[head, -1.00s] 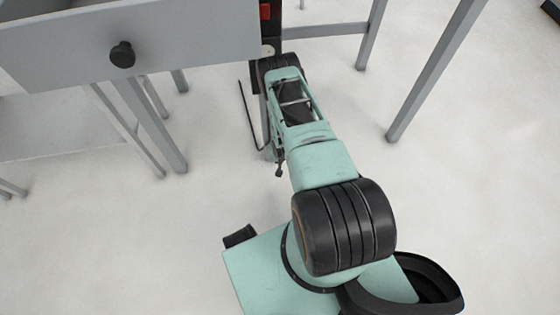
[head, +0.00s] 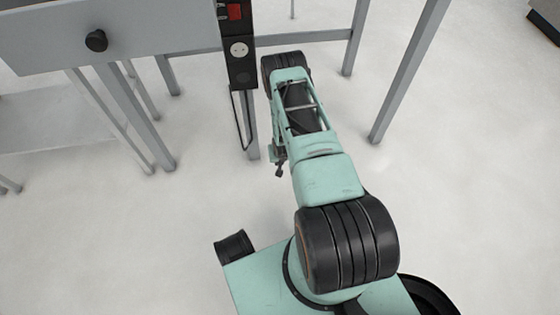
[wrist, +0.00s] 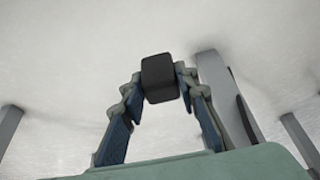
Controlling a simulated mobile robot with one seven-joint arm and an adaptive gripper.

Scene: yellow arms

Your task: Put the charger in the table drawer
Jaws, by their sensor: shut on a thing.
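My gripper (wrist: 160,88) is shut on a small black block, the charger (wrist: 160,70), in the wrist view. Its two fingertips press on the left and right sides of the block, with pale floor behind. A grey drawer front (head: 60,42) with a round black knob (head: 96,41) is at the upper left of the head view. It is left of my arm. The inside of the drawer barely shows, so I cannot tell how far it is open.
A black power strip (head: 239,50) with a red switch hangs vertically beside the drawer, its cable (head: 240,120) below. Grey table legs (head: 137,115) stand at left, and another (head: 405,80) at right of my arm. The floor (head: 460,170) at right is clear.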

